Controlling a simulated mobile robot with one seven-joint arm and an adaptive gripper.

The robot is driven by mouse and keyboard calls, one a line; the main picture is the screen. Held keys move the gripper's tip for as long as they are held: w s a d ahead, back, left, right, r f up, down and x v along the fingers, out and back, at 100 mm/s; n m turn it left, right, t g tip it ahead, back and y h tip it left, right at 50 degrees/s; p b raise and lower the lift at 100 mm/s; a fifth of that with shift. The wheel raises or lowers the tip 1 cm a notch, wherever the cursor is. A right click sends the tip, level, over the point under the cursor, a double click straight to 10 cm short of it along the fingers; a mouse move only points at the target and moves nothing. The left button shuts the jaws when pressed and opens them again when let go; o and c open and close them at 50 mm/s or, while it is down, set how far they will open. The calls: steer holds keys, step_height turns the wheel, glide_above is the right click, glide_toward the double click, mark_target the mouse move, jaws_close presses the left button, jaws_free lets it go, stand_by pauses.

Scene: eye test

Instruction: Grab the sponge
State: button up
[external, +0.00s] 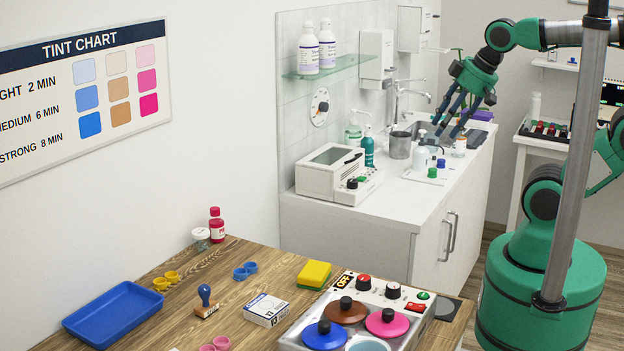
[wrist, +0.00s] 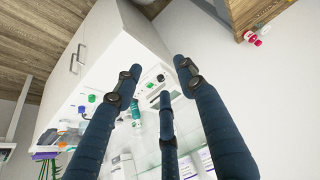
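The sponge (external: 314,274), a yellow block with a green underside, lies on the wooden table (external: 248,262) behind the wax-warmer-like box. My gripper (external: 446,128) is far from it, up and to the right, over the white counter by the sink. Its dark fingers are spread apart with nothing between them; the wrist view also shows the open gripper (wrist: 158,78). I cannot make out the sponge in the wrist view.
A control box (external: 370,312) with coloured lids stands right beside the sponge, and a small white carton (external: 266,310) is in front of it. A blue tray (external: 113,314) lies at left. Near my gripper are a tap (external: 398,100), a metal cup (external: 400,145) and several bottles.

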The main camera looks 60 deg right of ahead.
steer(key=o, duration=1.3)
steer(key=shift+c, duration=0.2)
